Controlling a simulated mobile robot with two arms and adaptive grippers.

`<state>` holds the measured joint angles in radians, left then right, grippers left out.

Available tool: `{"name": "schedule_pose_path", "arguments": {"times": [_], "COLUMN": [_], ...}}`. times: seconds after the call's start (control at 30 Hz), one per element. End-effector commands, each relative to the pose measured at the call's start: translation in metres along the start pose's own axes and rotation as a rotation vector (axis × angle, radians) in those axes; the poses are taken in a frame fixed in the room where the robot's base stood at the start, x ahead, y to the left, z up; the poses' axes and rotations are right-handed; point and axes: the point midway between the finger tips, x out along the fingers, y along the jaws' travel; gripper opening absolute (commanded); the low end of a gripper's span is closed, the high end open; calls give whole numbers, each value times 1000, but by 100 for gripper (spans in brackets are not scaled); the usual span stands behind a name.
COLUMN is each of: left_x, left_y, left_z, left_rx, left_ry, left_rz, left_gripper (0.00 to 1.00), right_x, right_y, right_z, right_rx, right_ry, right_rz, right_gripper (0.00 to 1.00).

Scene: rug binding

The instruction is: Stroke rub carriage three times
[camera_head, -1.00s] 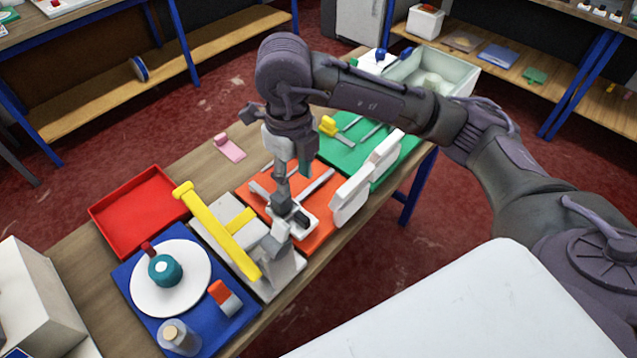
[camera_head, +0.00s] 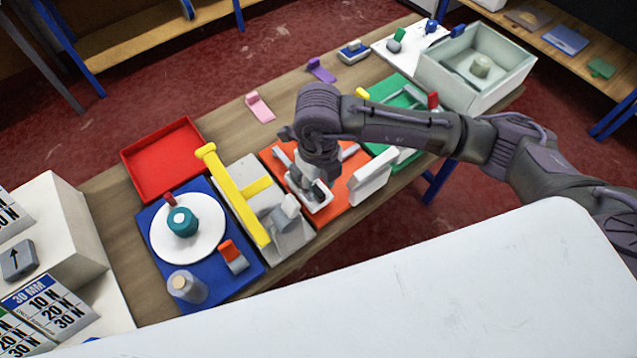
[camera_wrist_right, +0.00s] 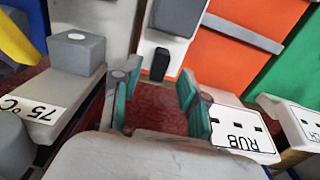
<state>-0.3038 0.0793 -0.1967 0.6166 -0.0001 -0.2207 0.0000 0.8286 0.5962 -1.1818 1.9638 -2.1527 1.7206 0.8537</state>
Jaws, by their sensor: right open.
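The rub carriage (camera_head: 320,197) is a small white sled with a dark upright handle. It sits toward the front left of the orange board (camera_head: 335,217) in the head view. My right gripper (camera_head: 313,183) is over it, pointing down, and partly hides it. In the right wrist view, the white carriage (camera_wrist_right: 170,28) and its black handle (camera_wrist_right: 160,62) show beyond the gripper (camera_wrist_right: 155,95). Its teal-padded fingers are apart with nothing between them. A white block marked RUB (camera_wrist_right: 240,128) stands right of the fingers. My left gripper is not in view.
Left of the orange board is a grey station with a yellow bar (camera_head: 232,193). A blue board (camera_head: 225,270) with a white disc and a red tray (camera_head: 160,150) are farther left. A green board (camera_head: 400,92) and pale bin (camera_head: 510,60) are right.

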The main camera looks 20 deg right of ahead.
Motion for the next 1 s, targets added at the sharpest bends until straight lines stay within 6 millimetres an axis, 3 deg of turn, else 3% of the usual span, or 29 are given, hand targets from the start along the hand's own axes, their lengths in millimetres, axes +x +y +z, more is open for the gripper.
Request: {"name": "schedule_pose_path", "arguments": {"times": [0.2,0.5,0.53,0.8,1.0], "left_x": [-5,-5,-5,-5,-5], "left_y": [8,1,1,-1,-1], "left_z": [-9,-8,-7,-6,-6], "left_rx": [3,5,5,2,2], "left_ry": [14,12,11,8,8], "left_rz": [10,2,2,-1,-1], "left_gripper": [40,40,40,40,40], "right_x": [20,23,23,23,23], "right_y": [0,0,0,0,0], "right_z": [0,1,1,1,1], "right_rx": [0,-1,-1,-1,0], "right_ry": [1,-1,-1,-1,-1], "right_rz": [0,0,0,0,0], "right_gripper": [44,44,42,0,0]}}
